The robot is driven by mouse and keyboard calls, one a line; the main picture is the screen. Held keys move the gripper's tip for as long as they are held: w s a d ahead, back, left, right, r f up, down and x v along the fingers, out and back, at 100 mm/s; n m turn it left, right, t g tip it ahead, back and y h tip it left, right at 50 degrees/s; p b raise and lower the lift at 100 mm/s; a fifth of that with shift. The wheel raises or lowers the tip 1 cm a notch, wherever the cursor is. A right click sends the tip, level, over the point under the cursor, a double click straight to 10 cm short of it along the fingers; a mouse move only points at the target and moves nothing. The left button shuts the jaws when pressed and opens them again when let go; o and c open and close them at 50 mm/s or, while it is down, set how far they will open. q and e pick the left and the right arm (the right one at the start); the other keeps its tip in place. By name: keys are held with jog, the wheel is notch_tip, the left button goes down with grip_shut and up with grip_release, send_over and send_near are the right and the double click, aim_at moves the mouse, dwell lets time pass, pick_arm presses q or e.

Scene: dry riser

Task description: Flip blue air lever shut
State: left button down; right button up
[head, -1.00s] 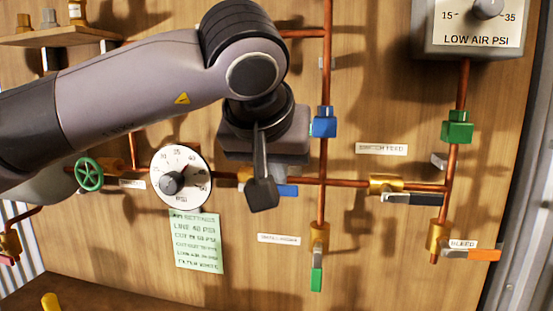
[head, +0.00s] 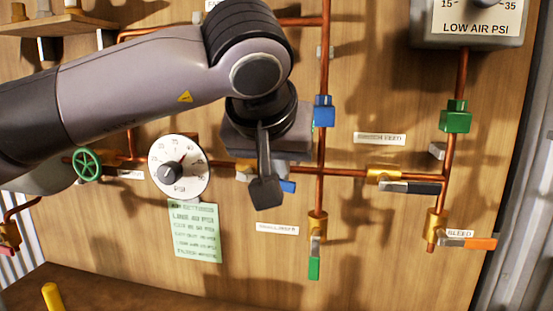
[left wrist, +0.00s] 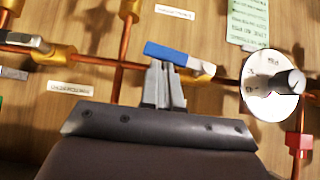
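The blue air lever (left wrist: 178,54) sits on a brass valve (left wrist: 204,67) in the horizontal copper pipe and lies roughly along that pipe. In the head view only the lever's right end (head: 288,186) shows; my gripper hides the rest. My left gripper (head: 265,190) is in front of the panel at this valve. In the left wrist view its two fingers (left wrist: 161,64) are close together, with tips at the lever's edge. They look shut, with nothing seen between them; contact with the lever is unclear. My right gripper is in neither view.
A dial gauge (head: 179,167) and a green note (head: 195,232) are left of the gripper. A vertical pipe with a blue fitting (head: 324,112) and a green-handled valve (head: 314,267) is close on the right. A black lever (head: 411,187) and an orange lever (head: 480,243) are farther right.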

aim_at(284, 190)
pick_arm(q)
jog(key=shift+s+d+f, duration=0.1)
jog(key=shift+d+f, duration=0.1)
jog(key=shift+f, duration=0.55)
jog(key=shift+d+f, duration=0.2)
jog(key=shift+f, duration=0.75)
jog(key=shift+f+m+y, duration=0.25)
jog(key=shift+m+y, duration=0.05)
jog(key=shift+y, duration=0.3)
jog(key=f, duration=0.1)
jog(key=a+f+y, duration=0.1)
jog(key=f, duration=0.1)
jog(key=shift+w+a+f+m+t+b, duration=0.2)
jog(key=shift+a+m+t+b, duration=0.1)
jog(key=shift+m+b, duration=0.1)
jog(key=shift+r, duration=0.15)
jog(key=shift+r+p, duration=0.75)
